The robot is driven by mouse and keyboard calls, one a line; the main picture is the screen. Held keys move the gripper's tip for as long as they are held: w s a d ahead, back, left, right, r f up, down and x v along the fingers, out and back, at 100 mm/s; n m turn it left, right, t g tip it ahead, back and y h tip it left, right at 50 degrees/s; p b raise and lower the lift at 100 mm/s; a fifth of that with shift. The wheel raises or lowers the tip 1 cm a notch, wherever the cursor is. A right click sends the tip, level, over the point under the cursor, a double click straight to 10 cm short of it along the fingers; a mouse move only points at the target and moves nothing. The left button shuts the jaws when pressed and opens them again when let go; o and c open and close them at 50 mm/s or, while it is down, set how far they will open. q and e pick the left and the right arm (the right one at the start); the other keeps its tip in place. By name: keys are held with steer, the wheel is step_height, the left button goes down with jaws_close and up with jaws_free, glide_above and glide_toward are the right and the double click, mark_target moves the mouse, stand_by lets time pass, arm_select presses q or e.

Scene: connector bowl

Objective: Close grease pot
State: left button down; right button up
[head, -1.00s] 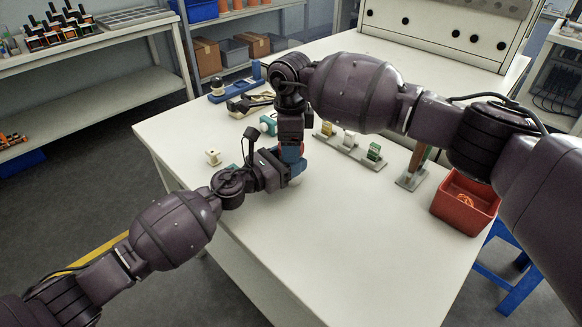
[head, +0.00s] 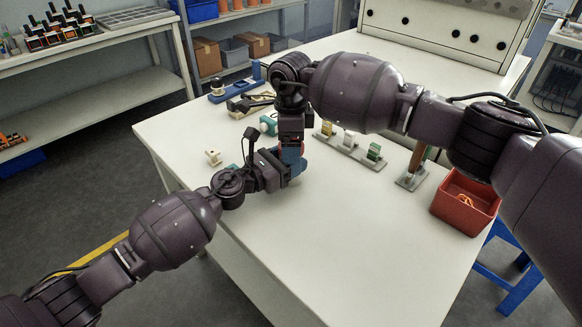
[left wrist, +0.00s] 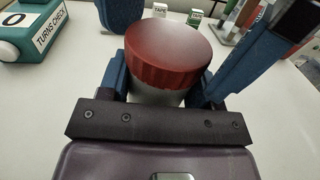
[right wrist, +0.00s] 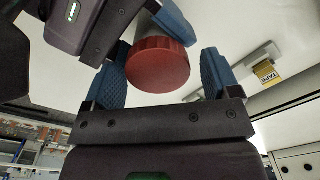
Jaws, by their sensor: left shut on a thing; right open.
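The grease pot is pale with a ribbed red lid on top. In the left wrist view, the pot body (left wrist: 155,96) stands between my left gripper's blue fingers (left wrist: 185,75), which are shut on it. The red lid (left wrist: 172,50) sits over the body; I cannot tell how tight it is. In the right wrist view, the lid (right wrist: 158,68) lies between the blue fingers of my open right gripper (right wrist: 162,75), with a gap at the right finger. In the head view, my right gripper (head: 291,152) comes down over my left, and the pot is mostly hidden.
A teal "TURNS CHECK" box (left wrist: 40,32) with a 0 on it stands beside the pot. A grey rack (head: 350,148) holds small labelled items. A red bin (head: 465,203) stands at the table's right edge. The white table's front (head: 350,250) is clear.

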steer(key=shift+r, duration=0.1)
steer(key=shift+r, duration=2.2)
steer(key=shift+c, duration=0.9)
steer(key=shift+r, duration=0.3)
steer(key=shift+c, duration=0.3)
step_height(320, 180, up, 3)
steer(key=shift+f, duration=0.1)
